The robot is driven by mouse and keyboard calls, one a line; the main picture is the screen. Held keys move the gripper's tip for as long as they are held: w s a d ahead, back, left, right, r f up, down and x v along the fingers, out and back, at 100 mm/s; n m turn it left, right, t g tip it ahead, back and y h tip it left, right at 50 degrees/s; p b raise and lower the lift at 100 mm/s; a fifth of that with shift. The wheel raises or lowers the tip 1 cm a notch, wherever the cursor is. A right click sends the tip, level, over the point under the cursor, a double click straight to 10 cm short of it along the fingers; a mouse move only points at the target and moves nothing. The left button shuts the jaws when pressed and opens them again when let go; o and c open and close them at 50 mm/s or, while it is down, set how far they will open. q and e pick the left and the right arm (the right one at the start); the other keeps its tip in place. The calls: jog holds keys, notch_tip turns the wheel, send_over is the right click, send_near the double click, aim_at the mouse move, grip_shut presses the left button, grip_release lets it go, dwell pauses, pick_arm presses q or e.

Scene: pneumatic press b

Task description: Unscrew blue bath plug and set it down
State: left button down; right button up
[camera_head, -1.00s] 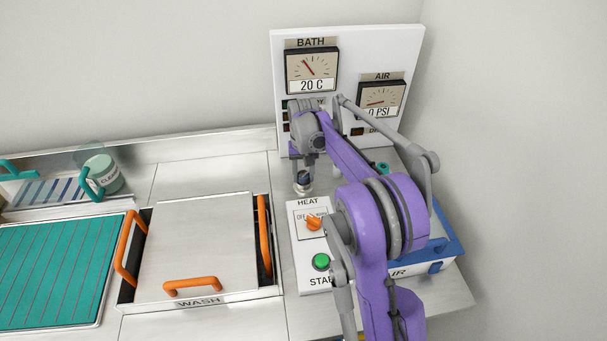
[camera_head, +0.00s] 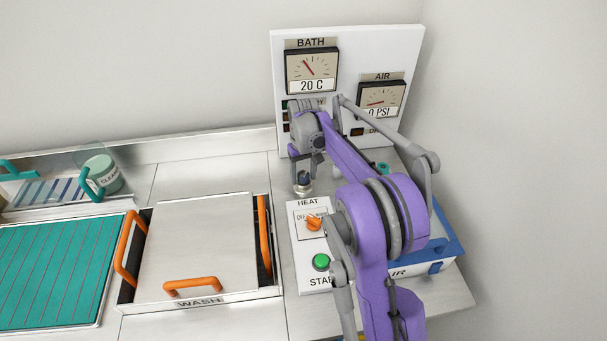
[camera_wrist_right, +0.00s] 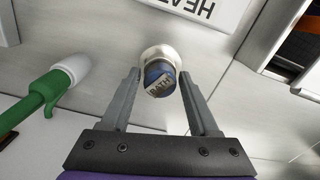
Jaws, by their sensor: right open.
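The blue bath plug (camera_wrist_right: 160,79) carries a label reading BATH and sits in a pale round fitting (camera_wrist_right: 158,54) on the steel counter. In the head view the plug (camera_head: 303,179) is a small dark blue cap behind the HEAT panel, on its fitting (camera_head: 303,190). My right gripper (camera_wrist_right: 160,78) is open, with one finger on each side of the plug and a gap showing on both sides. In the head view the right gripper (camera_head: 304,174) points down over the plug. My left gripper is not in view.
The HEAT panel (camera_head: 298,269) with an orange knob (camera_head: 314,222) and green button (camera_head: 321,261) stands in front of the plug. A green hose with a white end (camera_wrist_right: 72,68) lies beside the gripper. The WASH basin (camera_head: 200,303) is at left, the gauge board (camera_head: 345,50) behind.

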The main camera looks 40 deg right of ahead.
jog(key=m, duration=1.1)
jog(key=c, duration=0.8)
jog(key=shift+o, duration=0.2)
jog(key=n, duration=1.1)
jog(key=shift+n, duration=0.3)
jog(key=o, duration=0.8)
jog(key=shift+c, duration=0.2)
